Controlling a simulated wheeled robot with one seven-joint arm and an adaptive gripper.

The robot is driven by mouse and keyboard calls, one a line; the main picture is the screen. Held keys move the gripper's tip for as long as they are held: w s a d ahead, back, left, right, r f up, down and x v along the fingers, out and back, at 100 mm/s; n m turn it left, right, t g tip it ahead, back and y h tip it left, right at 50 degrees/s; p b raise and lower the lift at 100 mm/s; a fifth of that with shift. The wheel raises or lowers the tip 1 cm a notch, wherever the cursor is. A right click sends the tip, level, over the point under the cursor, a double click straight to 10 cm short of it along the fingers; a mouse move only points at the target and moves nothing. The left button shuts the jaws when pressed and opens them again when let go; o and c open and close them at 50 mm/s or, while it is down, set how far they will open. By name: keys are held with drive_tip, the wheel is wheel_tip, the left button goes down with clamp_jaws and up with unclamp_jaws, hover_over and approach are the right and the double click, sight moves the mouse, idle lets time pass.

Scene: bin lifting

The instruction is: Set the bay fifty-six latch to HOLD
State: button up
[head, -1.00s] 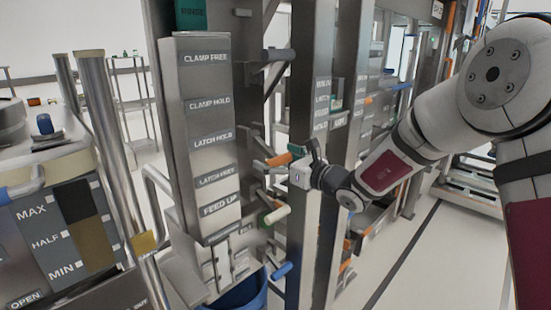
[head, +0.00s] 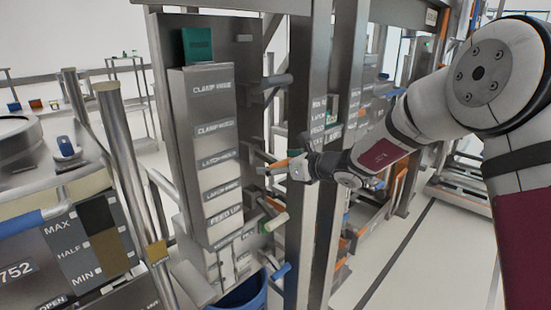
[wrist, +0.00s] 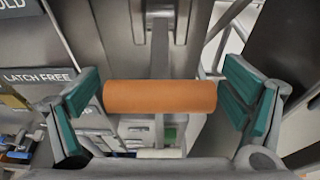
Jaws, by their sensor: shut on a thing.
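The latch is an orange cylindrical handle (head: 279,164) on a metal upright, beside a label panel (head: 206,143). In the wrist view the orange handle (wrist: 160,97) lies crosswise in the middle. My gripper (head: 299,166) is at this handle. In the wrist view its teal-padded fingers (wrist: 162,86) stand at the handle's two ends, shut on it. The LATCH HOLD label (head: 217,159) is above the LATCH FREE label (head: 221,190); the handle stands near the level of LATCH HOLD in the head view. No bay number is readable.
A grey handle (head: 278,80) sticks out above, and a pale handle (head: 275,221) and a blue handle (head: 281,271) below. A steel post (head: 329,160) stands close by my wrist. A blue bin (head: 240,293) is at the bottom. Open floor lies right.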

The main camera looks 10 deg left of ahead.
drive_tip(key=shift+r+g+h+p, duration=0.7)
drive_tip(key=shift+r+h+p, duration=0.5)
drive_tip(key=shift+p, duration=1.15)
drive_tip(key=shift+w+a+r+p, duration=0.15)
drive_tip(key=shift+r+p, duration=0.45)
drive_tip(key=shift+r, duration=0.6)
drive_tip(key=shift+w+a+r, duration=0.2)
drive_tip(key=shift+a+r, duration=0.1)
drive_tip(key=shift+r, duration=0.35)
drive_tip(key=o, duration=1.3)
drive_tip(key=shift+f, duration=0.1)
drive_tip(key=shift+d, duration=0.1)
